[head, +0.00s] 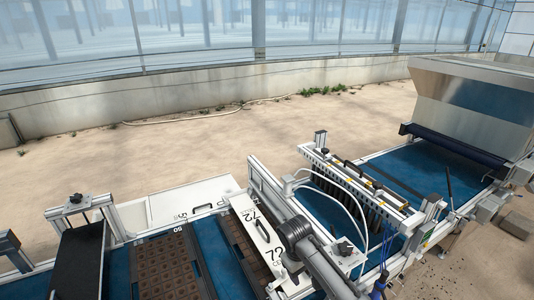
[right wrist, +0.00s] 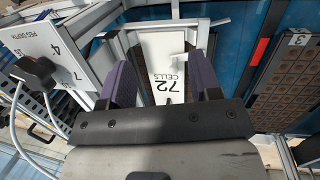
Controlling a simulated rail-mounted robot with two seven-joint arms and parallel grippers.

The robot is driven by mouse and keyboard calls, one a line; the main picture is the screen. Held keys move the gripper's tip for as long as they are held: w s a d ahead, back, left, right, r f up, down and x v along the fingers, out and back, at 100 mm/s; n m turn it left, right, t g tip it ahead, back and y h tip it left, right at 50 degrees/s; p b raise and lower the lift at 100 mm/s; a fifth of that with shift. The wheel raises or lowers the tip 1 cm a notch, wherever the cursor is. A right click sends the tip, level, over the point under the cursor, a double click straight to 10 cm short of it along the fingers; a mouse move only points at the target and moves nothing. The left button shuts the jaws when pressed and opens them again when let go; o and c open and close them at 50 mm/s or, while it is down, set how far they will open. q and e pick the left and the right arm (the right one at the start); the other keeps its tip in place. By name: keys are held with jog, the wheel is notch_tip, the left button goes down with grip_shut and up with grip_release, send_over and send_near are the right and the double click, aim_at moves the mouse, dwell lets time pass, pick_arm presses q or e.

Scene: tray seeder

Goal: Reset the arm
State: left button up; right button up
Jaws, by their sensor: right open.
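My right arm (head: 318,262) reaches in from the bottom of the head view over the seeder line. Its gripper shows clearly in the right wrist view (right wrist: 162,82), with two purple finger pads spread apart. A white plate marked "72 CELLS" (right wrist: 163,42) lies in the gap between the fingers as seen there. The jaws are open, and I cannot tell whether they touch the plate. In the head view white "72" plates (head: 250,213) stand by the blue belt, partly hidden by my arm. My left gripper is in neither view.
Brown cell trays (head: 166,262) lie on the blue belt (head: 209,243). A row of seeding nozzles in a white frame (head: 362,190) stands to the right, with a metal hopper (head: 470,100) behind. A "PEG DEPTH" panel (right wrist: 35,50) is close on the left in the wrist view.

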jog(key=a+r+n+t+y, duration=0.1)
jog(key=a+r+t+y, duration=0.3)
jog(key=r, duration=0.6)
jog(key=a+r+t, duration=0.2)
jog(key=r+t, duration=0.3)
jog(key=r, duration=0.5)
jog(key=s+d+f+m+t, duration=0.1)
jog(key=s+d+f, duration=0.3)
jog(key=s, duration=0.3)
jog(key=s+d+f+m, duration=0.2)
jog(key=s+d+f, duration=0.1)
jog(key=s+d, duration=0.3)
jog(key=s+d+f+m+t, duration=0.1)
jog(key=s+d+f, duration=0.25)
jog(key=s, duration=0.45)
jog(key=s+d+f+m+g+h, duration=0.15)
jog(key=s+f+g, duration=0.25)
jog(key=s+f, duration=0.65)
jog(key=s+d+f+n+g, duration=0.1)
jog(key=s+d+f+g, duration=0.15)
jog(key=s+f, duration=0.75)
notch_tip(320, 180, up, 19)
jog(key=s+p, duration=0.2)
jog(key=p, duration=1.6)
jog(key=shift+a+g, duration=0.35)
jog(key=shift+a, duration=0.05)
